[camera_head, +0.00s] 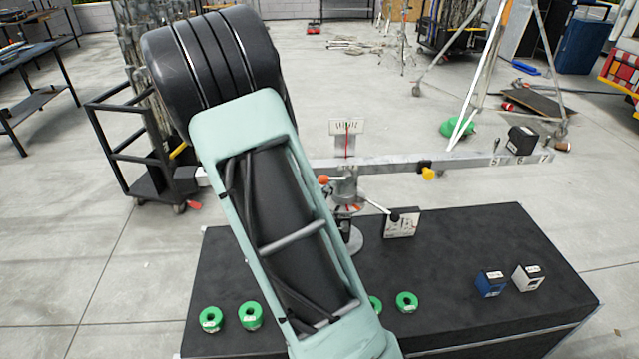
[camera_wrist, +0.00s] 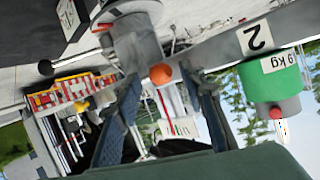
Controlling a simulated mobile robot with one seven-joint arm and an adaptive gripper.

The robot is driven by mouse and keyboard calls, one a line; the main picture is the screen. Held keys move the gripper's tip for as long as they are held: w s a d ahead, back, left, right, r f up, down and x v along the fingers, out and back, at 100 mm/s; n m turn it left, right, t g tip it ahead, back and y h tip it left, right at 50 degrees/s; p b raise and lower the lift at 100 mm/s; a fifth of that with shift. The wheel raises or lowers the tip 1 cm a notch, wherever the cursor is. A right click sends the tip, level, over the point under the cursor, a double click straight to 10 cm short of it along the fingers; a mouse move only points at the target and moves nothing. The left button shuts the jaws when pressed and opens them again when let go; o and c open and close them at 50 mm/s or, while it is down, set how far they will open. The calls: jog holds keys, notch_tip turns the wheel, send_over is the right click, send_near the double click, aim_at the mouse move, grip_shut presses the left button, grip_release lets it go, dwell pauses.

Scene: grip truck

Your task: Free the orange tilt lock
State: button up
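The orange tilt lock knob (camera_head: 323,179) is a small ball at the pivot of the grey balance beam (camera_head: 470,163), on a short stand. In the wrist view the orange knob (camera_wrist: 160,74) shows between my gripper's (camera_wrist: 161,84) two dark fingertips, with space on both sides. My gripper is open and holds nothing. I cannot tell whether the knob is beyond the tips or level with them. In the head view my arm hides the gripper and the left part of the beam. The wrist view shows a green weight (camera_wrist: 272,85) by the beam's "2" mark.
The black bench top (camera_head: 470,260) carries several green discs (camera_head: 406,302), a blue block (camera_head: 490,284) and a silver block (camera_head: 527,278). A black block (camera_head: 521,140) and yellow knob (camera_head: 428,174) are on the beam.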

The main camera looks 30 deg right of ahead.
jog(key=shift+w+d+f, duration=0.2)
jog(key=shift+w+d, duration=0.1)
jog(key=shift+d, duration=0.15)
grip_shut()
